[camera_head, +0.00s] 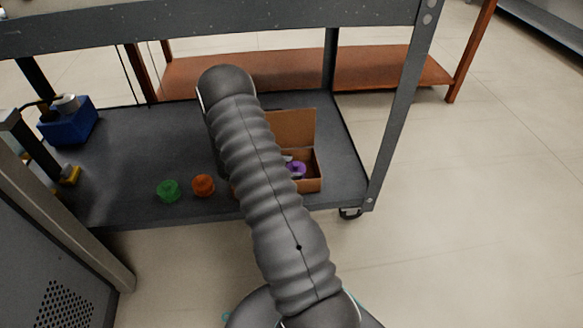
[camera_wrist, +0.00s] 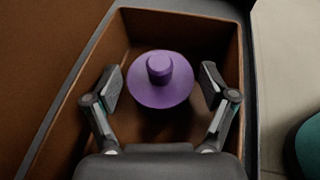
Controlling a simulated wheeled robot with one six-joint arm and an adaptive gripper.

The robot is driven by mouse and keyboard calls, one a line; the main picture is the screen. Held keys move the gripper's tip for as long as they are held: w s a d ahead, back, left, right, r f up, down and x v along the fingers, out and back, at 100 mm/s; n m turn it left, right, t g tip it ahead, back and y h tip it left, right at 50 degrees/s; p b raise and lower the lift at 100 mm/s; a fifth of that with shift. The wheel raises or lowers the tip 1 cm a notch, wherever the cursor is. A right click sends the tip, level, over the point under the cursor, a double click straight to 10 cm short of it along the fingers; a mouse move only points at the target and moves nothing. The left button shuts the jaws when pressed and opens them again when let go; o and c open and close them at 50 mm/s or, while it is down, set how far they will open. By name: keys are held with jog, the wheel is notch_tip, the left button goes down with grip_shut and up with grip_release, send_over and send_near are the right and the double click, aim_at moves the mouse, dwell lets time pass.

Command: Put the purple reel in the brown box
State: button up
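The purple reel (camera_wrist: 160,82) lies inside the brown box (camera_wrist: 233,60) in the wrist view, with its round flange and central knob facing the camera. My gripper (camera_wrist: 160,83) is open, with one finger on each side of the reel and a visible gap on both sides. In the head view the purple reel (camera_head: 297,169) shows inside the open brown box (camera_head: 311,184) on the cart's lower shelf. My arm covers the box's left part there, and most of the gripper is hidden.
A green reel (camera_head: 168,190) and an orange reel (camera_head: 203,186) stand on the grey shelf (camera_head: 140,160) left of my arm. The cart's upper beam (camera_head: 200,25) and right post (camera_head: 396,110) frame the shelf.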

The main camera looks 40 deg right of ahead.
jog(key=shift+r, duration=0.3)
jog(key=p+v, duration=0.1)
jog(key=v, duration=1.1)
jog(key=s+a+r+m+t+y, duration=0.1)
jog(key=s+a+r+m+y, duration=0.25)
jog(key=r, duration=0.55)
jog(key=s+a+r+m+t+y, duration=0.15)
jog(key=s+a+r+m, duration=0.3)
jog(key=r, duration=0.55)
jog(key=s+a+r+m+t+y, duration=0.3)
jog(key=s+a+r+y, duration=0.1)
jog(key=s, duration=0.4)
jog(key=s+a+r+m+t+y, duration=0.3)
jog(key=s+a+r+t, duration=0.1)
jog(key=s+a+r, duration=0.3)
jog(key=shift+s+a+r+m+y, duration=0.3)
jog(key=shift+s+a+y, duration=0.1)
jog(key=shift+s+a, duration=0.6)
